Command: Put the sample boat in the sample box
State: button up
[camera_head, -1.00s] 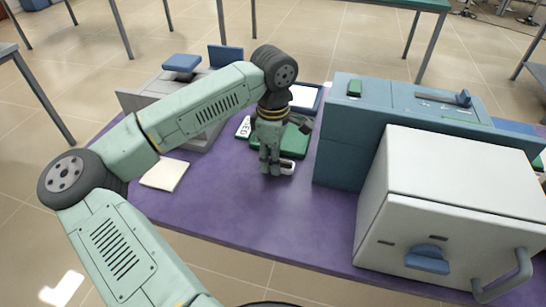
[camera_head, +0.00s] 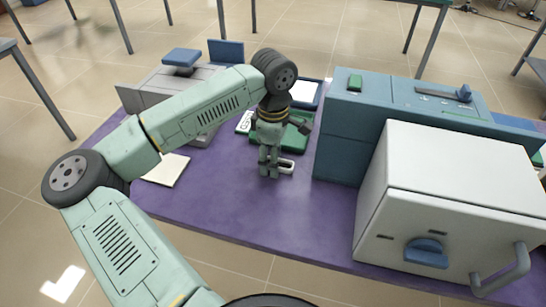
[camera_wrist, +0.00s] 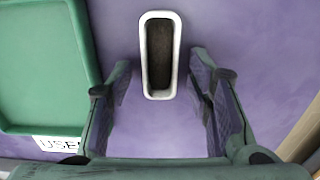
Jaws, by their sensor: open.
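The sample boat (camera_wrist: 160,55) is a small white oblong dish with a dark inside, lying on the purple table top. In the head view the boat (camera_head: 287,165) shows partly, just right of my fingertips. My gripper (camera_head: 268,172) points down and is open. In the wrist view my gripper (camera_wrist: 160,85) has one finger on each side of the boat's near end, with gaps on both sides. A green tray (camera_wrist: 45,65), its label reading "USE" with the rest cut off, lies to the left in the wrist view; I cannot tell for sure that it is the sample box.
A white furnace (camera_head: 450,195) with a blue latch and a blue-grey unit (camera_head: 345,145) stand at the right. A grey device (camera_head: 150,95) stands behind my arm, and a pale pad (camera_head: 166,170) lies at the left. The front purple table (camera_head: 240,215) is clear.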

notch_tip(320, 180, up, 12)
jog(key=b, duration=0.1)
jog(key=shift+r+b, duration=0.25)
jog(key=shift+b, duration=0.1)
